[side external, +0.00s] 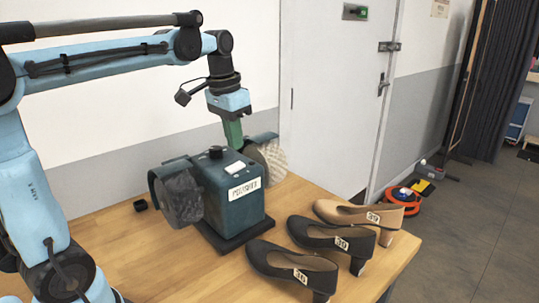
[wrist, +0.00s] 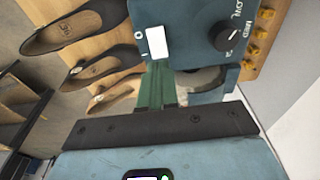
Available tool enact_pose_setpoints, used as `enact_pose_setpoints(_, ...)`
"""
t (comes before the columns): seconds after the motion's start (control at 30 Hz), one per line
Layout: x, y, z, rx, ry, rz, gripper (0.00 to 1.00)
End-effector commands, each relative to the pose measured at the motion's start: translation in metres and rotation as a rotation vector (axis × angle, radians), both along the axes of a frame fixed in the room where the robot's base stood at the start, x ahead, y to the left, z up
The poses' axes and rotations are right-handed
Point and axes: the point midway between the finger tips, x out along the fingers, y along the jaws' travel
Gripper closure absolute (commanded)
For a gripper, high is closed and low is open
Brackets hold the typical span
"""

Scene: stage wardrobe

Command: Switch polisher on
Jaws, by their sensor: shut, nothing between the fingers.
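The polisher (side external: 236,214) is a dark teal box on a dark base on the wooden table, with a dark buffing wheel (side external: 181,198) on its left and a pale one (side external: 269,160) on its right. A white switch (side external: 235,167) sits on its top, beside a black knob (side external: 215,152). The switch also shows in the wrist view (wrist: 155,43), with small marks beside it; which way it is tipped I cannot tell. My gripper (side external: 235,145) points down with its green fingers shut and empty. In the wrist view the fingertips (wrist: 159,66) are close to the switch; contact is unclear.
Two black shoes (side external: 290,264) (side external: 333,238) and a tan shoe (side external: 365,214), with number tags, stand right of the polisher. A small black item (side external: 140,205) lies at its left. Brass-coloured knobs (wrist: 262,38) show in the wrist view. The front-left tabletop is clear.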

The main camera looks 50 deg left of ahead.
Motion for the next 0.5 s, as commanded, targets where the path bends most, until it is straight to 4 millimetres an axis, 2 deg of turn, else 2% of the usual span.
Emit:
enact_pose_setpoints(0.2, 0.004, 0.000, -0.028, 0.000, 0.000, 0.000, 1.00)
enact_pose_setpoints(0.5, 0.006, 0.000, -0.040, 0.000, 0.000, 0.000, 1.00)
